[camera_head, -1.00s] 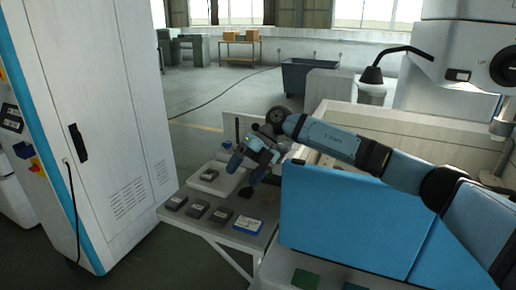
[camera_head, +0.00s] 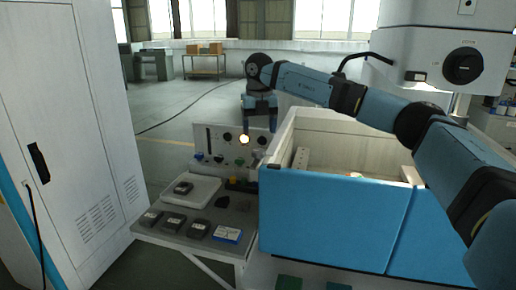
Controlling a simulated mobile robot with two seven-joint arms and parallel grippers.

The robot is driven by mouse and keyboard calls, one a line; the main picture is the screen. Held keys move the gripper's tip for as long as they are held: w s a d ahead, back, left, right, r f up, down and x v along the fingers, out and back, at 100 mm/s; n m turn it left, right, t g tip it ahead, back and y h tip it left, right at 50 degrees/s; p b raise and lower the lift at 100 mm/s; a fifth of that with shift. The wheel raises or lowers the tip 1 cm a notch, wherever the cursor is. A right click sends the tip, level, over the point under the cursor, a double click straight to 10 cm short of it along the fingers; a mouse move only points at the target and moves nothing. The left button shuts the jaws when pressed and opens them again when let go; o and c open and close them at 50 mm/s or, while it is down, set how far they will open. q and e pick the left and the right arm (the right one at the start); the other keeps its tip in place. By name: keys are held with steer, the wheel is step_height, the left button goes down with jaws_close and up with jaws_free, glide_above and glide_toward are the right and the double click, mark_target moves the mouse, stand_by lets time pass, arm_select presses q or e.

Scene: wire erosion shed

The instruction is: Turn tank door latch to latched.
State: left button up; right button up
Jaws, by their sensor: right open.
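The tank (camera_head: 330,215) has a blue front and pale inner walls, and stands right of centre. A small grey lever-like piece (camera_head: 257,155) shows by its left corner. I cannot tell for sure whether it is the door latch, nor how it is turned. My right gripper (camera_head: 259,128) hangs fingers down, left of the tank's rear left corner. It is open, with nothing between its fingers. It looks apart from the tank. My left gripper is not in view.
A tall cabinet (camera_head: 70,120) is at left. My right arm crosses above the tank.

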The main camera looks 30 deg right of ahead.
mark_target(259, 151)
step_height(259, 151, down, 7)
steer(key=shift+r+p, duration=0.1)
steer(key=shift+p, duration=0.2)
steer(key=c, duration=0.9)
